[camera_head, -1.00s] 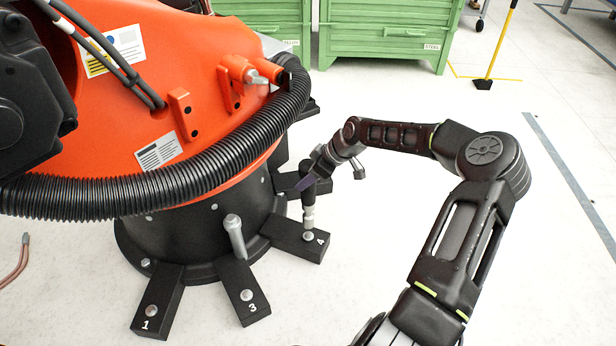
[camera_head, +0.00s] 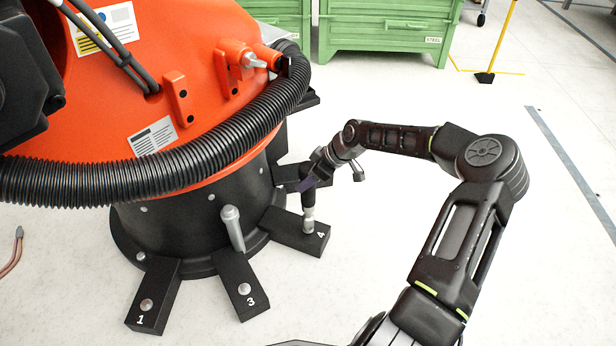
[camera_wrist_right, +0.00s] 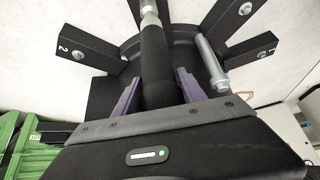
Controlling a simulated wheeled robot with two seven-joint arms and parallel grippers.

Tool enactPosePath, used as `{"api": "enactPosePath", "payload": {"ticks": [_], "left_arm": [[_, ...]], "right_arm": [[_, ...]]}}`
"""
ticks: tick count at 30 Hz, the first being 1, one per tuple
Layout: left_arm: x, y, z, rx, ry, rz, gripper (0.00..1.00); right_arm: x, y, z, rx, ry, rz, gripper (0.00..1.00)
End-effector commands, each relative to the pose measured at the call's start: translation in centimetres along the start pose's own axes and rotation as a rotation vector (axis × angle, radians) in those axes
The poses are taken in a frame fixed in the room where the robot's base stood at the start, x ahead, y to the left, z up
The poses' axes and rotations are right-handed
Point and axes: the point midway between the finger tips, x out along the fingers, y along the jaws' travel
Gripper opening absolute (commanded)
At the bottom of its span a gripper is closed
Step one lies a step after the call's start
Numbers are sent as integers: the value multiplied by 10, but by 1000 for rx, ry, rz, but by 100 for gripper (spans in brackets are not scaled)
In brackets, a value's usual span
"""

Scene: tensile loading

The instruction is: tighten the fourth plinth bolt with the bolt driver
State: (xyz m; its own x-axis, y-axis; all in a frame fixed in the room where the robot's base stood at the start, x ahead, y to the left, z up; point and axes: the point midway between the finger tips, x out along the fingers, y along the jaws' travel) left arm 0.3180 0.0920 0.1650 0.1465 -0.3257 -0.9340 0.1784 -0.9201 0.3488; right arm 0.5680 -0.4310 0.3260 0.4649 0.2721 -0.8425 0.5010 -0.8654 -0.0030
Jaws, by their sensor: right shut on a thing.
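My right gripper (camera_head: 314,178) is shut on the bolt driver (camera_head: 309,199), which it holds nearly upright. The driver has a black handle and a pale metal lower end. That end stands at the bolt on the black plinth foot marked 4 (camera_head: 286,231) and covers the bolt head. I cannot tell whether it is fully seated. In the right wrist view the purple fingers (camera_wrist_right: 158,92) lie on both sides of the black handle (camera_wrist_right: 155,55), and the tip is cut off at the top. My left gripper is not in view.
Feet marked 1 (camera_head: 156,290) and 3 (camera_head: 238,280) carry bolts. A grey upright pin (camera_head: 232,226) stands beside the plinth (camera_head: 180,233). The orange robot body (camera_head: 210,70) and black corrugated hose (camera_head: 150,178) overhang it. Green crates (camera_head: 385,35) stand behind.

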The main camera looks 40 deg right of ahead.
Motion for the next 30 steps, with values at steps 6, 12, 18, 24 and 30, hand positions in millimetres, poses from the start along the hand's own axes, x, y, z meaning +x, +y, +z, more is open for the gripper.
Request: {"api": "enactPosePath", "payload": {"ticks": [6, 12, 18, 24, 30], "left_arm": [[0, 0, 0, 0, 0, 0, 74], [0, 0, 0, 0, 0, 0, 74], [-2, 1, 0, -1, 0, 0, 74], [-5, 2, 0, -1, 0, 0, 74], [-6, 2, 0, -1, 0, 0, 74]], "right_arm": [[0, 1, -2, -2, 4, 3, 0], [0, 1, -2, -2, 4, 3, 0], [-1, 1, -3, -2, 5, 3, 0], [-1, 1, -3, -2, 4, 3, 0], [-1, 1, -2, -2, 4, 3, 0]]}}
